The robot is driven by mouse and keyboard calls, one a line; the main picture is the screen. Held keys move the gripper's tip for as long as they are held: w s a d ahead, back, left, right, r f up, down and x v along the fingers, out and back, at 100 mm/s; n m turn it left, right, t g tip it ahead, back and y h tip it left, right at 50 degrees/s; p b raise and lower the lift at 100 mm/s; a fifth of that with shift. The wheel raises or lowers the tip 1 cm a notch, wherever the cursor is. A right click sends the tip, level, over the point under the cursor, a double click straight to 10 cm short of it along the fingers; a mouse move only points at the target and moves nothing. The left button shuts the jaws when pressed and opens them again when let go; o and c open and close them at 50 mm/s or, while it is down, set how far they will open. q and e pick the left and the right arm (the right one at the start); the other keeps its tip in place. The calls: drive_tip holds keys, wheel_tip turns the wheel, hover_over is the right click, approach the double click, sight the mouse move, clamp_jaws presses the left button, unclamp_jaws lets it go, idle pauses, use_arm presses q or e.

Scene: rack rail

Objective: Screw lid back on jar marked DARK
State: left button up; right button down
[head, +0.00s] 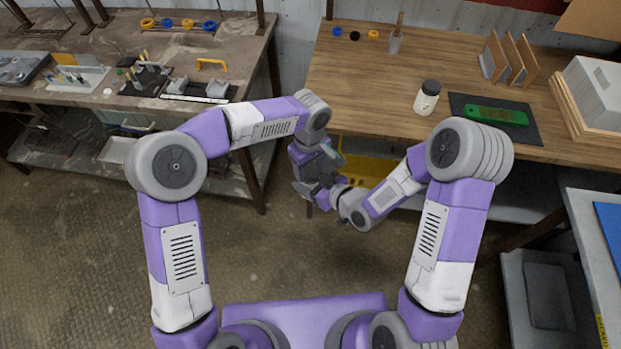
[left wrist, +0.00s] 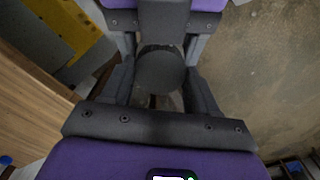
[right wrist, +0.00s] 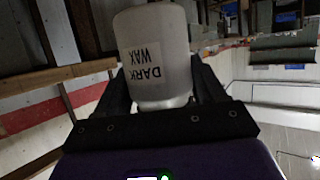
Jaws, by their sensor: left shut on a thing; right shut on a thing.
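A whitish jar (right wrist: 158,50) labelled DARK WAX sits between the fingers of my right gripper (right wrist: 160,88) in the right wrist view, its lettering upside down there. A dark round lid (left wrist: 160,70) is between the fingers of my left gripper (left wrist: 161,88) in the left wrist view. In the head view my left gripper (head: 318,176) meets my right one in front of the wooden table, away from its top. The arms hide the held jar there. I cannot tell whether the lid touches the jar's rim.
Another white jar with a black lid (head: 427,98) stands on the wooden table (head: 360,75), its label unreadable. Beside it a green tool (head: 496,116) lies on a dark mat (head: 533,131). A cluttered bench (head: 245,65) is at the left. Open floor lies below the grippers.

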use_arm(q)
drive_tip(key=shift+c, duration=0.4)
drive_tip(key=m, duration=0.7)
drive_tip(key=o, duration=1.2)
drive_tip(key=shift+c, duration=0.2)
drive_tip(key=shift+r, duration=2.3)
drive_tip(key=shift+c, duration=0.5)
